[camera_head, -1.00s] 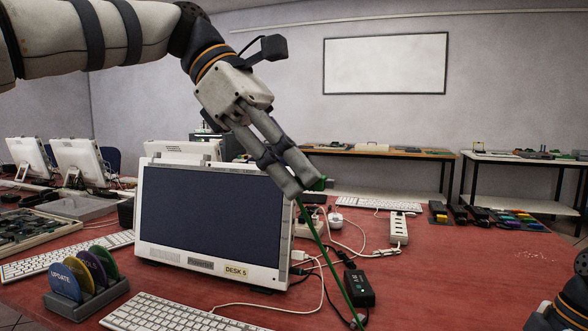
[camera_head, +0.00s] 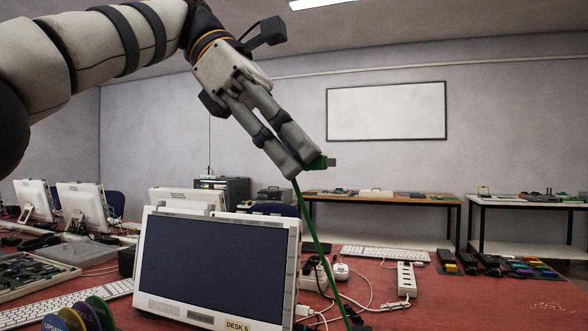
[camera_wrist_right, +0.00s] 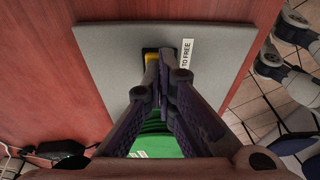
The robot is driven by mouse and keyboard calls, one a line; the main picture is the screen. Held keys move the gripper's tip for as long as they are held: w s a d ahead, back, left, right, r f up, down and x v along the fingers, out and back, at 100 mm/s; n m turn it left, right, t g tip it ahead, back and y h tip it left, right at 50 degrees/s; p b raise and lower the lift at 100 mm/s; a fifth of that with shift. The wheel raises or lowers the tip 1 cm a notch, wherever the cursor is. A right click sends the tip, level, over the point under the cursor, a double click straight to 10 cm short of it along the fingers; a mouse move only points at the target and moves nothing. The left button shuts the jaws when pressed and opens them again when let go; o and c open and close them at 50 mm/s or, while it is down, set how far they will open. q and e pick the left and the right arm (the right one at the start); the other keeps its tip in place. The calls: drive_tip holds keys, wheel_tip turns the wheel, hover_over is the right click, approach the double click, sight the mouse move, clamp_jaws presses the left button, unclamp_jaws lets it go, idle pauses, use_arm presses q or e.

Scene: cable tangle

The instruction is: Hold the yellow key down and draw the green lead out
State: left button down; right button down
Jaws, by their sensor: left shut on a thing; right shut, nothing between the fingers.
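My left gripper (camera_head: 300,165) is shut on the green plug end (camera_head: 321,162) of the green lead, high above the desk to the right of the monitor. The green lead (camera_head: 318,234) runs down from it, taut and nearly straight, out of the bottom of the head view. In the right wrist view my right gripper (camera_wrist_right: 164,82) is shut and empty. Its fingertips are at the yellow key (camera_wrist_right: 151,57) in a dark slot on a grey plate. The fingers partly cover the key, so I cannot tell whether it is pressed. Green material (camera_wrist_right: 155,143) shows between the fingers.
The grey plate (camera_wrist_right: 105,55) bears a label (camera_wrist_right: 187,53) ending "TO FREE". A monitor (camera_head: 213,262) marked "DESK 5" stands on the red desk. White cables and a power strip (camera_head: 405,279) lie right of it. The air around the left gripper is clear.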

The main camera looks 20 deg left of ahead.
use_arm(q)
drive_tip(key=shift+s+r, duration=0.1)
drive_tip(key=shift+r, duration=0.2)
wheel_tip(320, 180, down, 14)
drive_tip(key=a, duration=0.2)
drive_tip(key=shift+w, duration=0.3)
drive_tip(key=shift+a+r, duration=0.1)
wheel_tip(320, 180, down, 14)
drive_tip(key=a, duration=0.2)
drive_tip(key=shift+w+a+r, duration=0.15)
drive_tip(key=shift+w+r, duration=0.05)
drive_tip(key=shift+w, duration=0.1)
drive_tip(key=s+a+r, duration=0.2)
drive_tip(key=a+r, duration=0.1)
drive_tip(key=a, duration=0.6)
drive_tip(key=shift+s+r, duration=0.15)
drive_tip(key=shift+r, duration=0.1)
idle(0.5)
